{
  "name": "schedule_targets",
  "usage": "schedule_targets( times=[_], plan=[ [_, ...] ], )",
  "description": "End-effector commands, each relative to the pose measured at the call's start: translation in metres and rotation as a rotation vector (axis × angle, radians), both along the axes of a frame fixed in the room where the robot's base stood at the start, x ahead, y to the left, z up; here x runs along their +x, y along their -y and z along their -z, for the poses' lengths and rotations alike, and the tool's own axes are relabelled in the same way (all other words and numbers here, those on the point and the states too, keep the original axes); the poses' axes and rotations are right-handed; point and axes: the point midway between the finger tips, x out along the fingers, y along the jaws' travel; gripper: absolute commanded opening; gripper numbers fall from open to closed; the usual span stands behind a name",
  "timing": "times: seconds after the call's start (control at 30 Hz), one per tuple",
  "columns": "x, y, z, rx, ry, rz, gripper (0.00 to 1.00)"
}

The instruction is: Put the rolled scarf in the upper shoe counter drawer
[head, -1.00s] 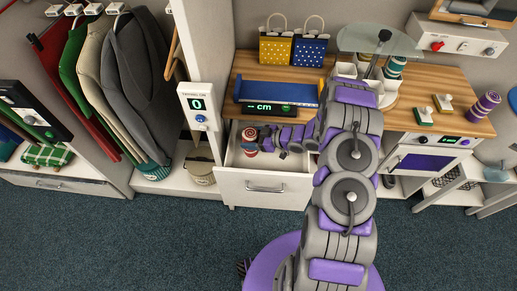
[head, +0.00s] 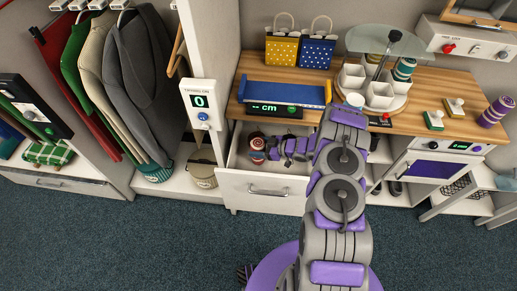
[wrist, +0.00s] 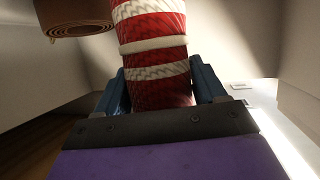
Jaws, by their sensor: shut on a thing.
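The rolled scarf, red with white bands, stands roughly upright in my gripper (wrist: 163,92); the scarf (wrist: 152,65) fills the space between the blue-grey fingers in the wrist view. In the head view the scarf (head: 257,145) is at the left part of the open upper drawer (head: 268,188) of the counter, inside the drawer's outline. My gripper (head: 272,150) reaches in from the right, shut on the scarf. I cannot tell whether the scarf's bottom touches the drawer floor. The scarf's lower end is hidden behind the gripper in the wrist view.
A brown roll (wrist: 75,15) lies close to the scarf at upper left in the wrist view. Above the drawer stand a blue tray (head: 285,92) with a cm display and a tiered stand with white cups (head: 352,75). A panel reading 0 (head: 201,102) is left of the drawer.

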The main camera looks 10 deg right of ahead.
Motion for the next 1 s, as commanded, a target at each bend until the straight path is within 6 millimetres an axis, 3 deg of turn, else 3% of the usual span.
schedule_targets(
  times=[0.33, 0.37, 0.6, 0.9, 1.0],
  plan=[
    [0.0001, 0.0003, 0.0023, -0.001, 0.001, 0.001, 0.37],
    [0.0002, 0.0002, 0.0025, -0.001, 0.001, 0.001, 0.72],
    [0.0003, 0.0001, 0.0023, 0.000, 0.002, 0.000, 0.95],
    [0.0004, 0.0000, 0.0008, 0.000, 0.002, 0.000, 0.96],
    [-0.0037, 0.0080, -0.0037, 0.000, 0.002, 0.003, 0.96]
  ],
)
